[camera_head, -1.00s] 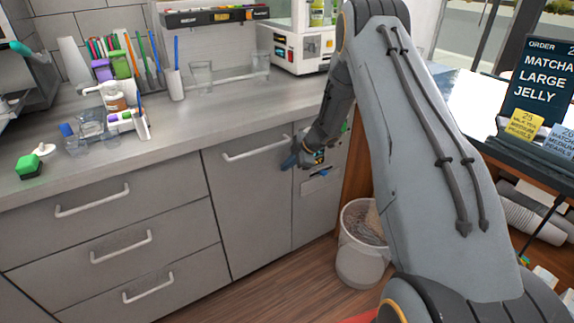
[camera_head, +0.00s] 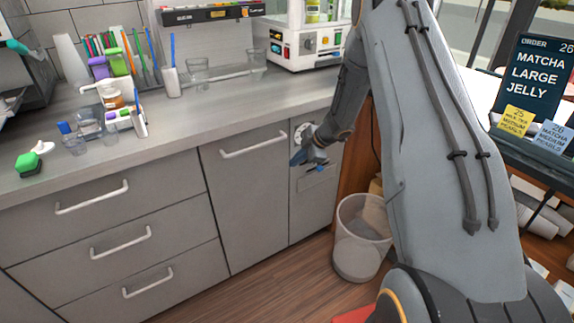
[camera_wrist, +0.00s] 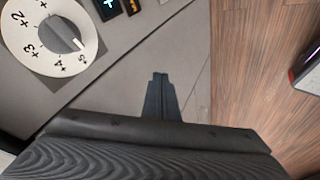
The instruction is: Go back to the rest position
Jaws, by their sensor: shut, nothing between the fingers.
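My gripper (camera_head: 298,162) is in front of the grey cabinet, beside the narrow panel at the right end of the counter. In the wrist view its dark fingers (camera_wrist: 160,95) are together with nothing between them. A white dial (camera_wrist: 50,40) with black numbers shows at the upper left of the wrist view. The dial (camera_head: 303,132) is partly hidden by my arm in the head view.
The counter (camera_head: 190,125) carries cups, straws and a white machine (camera_head: 303,50). A white bin (camera_head: 358,252) stands on the wood floor below my arm. An order screen (camera_head: 538,75) and note cards are at the right. Floor before the drawers is clear.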

